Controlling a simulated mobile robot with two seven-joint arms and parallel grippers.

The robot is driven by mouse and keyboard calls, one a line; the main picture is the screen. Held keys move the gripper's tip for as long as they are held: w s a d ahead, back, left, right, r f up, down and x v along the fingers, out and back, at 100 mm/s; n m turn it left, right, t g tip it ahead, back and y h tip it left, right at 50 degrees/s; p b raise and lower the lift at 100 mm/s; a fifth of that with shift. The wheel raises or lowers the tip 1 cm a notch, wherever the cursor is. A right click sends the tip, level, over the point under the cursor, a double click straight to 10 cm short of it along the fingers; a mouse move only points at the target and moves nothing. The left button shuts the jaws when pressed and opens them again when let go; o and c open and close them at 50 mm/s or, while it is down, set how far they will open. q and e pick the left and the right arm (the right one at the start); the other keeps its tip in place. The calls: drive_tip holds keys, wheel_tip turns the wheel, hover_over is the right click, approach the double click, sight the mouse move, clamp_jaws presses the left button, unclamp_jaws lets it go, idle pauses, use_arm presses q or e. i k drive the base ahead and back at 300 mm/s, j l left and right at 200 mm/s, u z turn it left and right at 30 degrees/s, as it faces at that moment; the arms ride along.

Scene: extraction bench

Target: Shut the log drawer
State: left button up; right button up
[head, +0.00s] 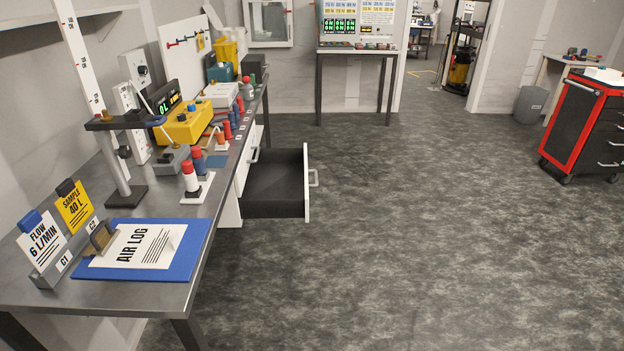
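The log drawer (306,183) is pulled out to the right from under the bench. Its white front faces right and has a pale bar handle (314,178). The dark inside shows from above and looks empty. A second white drawer front with a handle (254,155) sits beyond it, under the bench top. Neither of my grippers shows in the head view.
The grey bench (190,215) runs along the left, with a blue air log clipboard (140,250), sample cards, and several bottles and instruments on it. A red and black tool cart (585,125) stands at the right. The grey floor (430,220) right of the drawer is clear.

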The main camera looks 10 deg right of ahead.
sight(276, 186)
drive_tip(key=i+l+u, duration=0.15)
drive_tip(key=l, duration=0.8)
drive_tip(key=l+u, duration=0.1)
drive_tip(key=l, duration=0.85)
drive_tip(key=i+u, duration=0.2)
drive_tip(key=u, duration=0.2)
drive_tip(key=i+l+u, duration=0.15)
drive_tip(key=u, duration=0.2)
drive_tip(key=i+l+u, duration=0.4)
drive_tip(key=i+l, duration=0.2)
drive_tip(key=l, duration=0.25)
drive_tip(key=i+l, duration=0.25)
drive_tip(key=l, duration=0.15)
drive_tip(key=i+l, duration=0.2)
drive_tip(key=l, duration=0.2)
drive_tip(key=i+l, duration=0.25)
drive_tip(key=i+l+u, duration=0.1)
drive_tip(key=l, duration=0.4)
drive_tip(key=i, duration=0.1)
